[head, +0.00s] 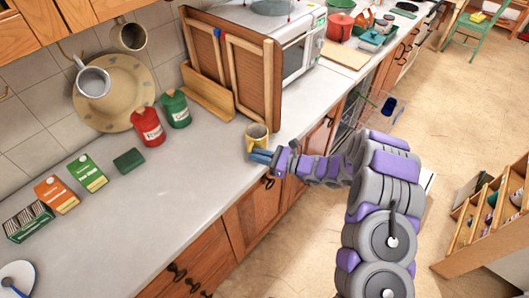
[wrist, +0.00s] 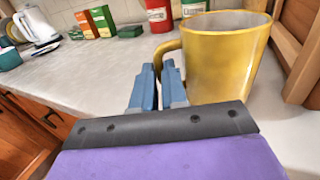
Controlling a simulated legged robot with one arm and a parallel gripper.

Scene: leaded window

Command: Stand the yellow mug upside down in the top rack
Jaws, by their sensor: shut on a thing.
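The yellow mug (head: 257,132) is upright at the counter's front edge, close to a wooden cabinet. It shows large in the wrist view (wrist: 222,65), its open rim up and its handle (wrist: 170,55) toward the left. My gripper (head: 261,156) is at the mug's near side; in the wrist view its blue fingers (wrist: 160,85) are closed around the lower part of the handle. I cannot tell whether the mug touches the counter. The wire top rack (head: 384,104) extends from an opening under the counter, on the right; it is partly hidden by my arm.
The wooden cabinet (head: 255,75) and the white microwave (head: 305,50) stand behind the mug. Red (head: 149,126) and green (head: 175,108) canisters stand left. The counter (head: 190,165) between them and the mug is clear. A wooden shelf unit (head: 490,235) stands on the floor at right.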

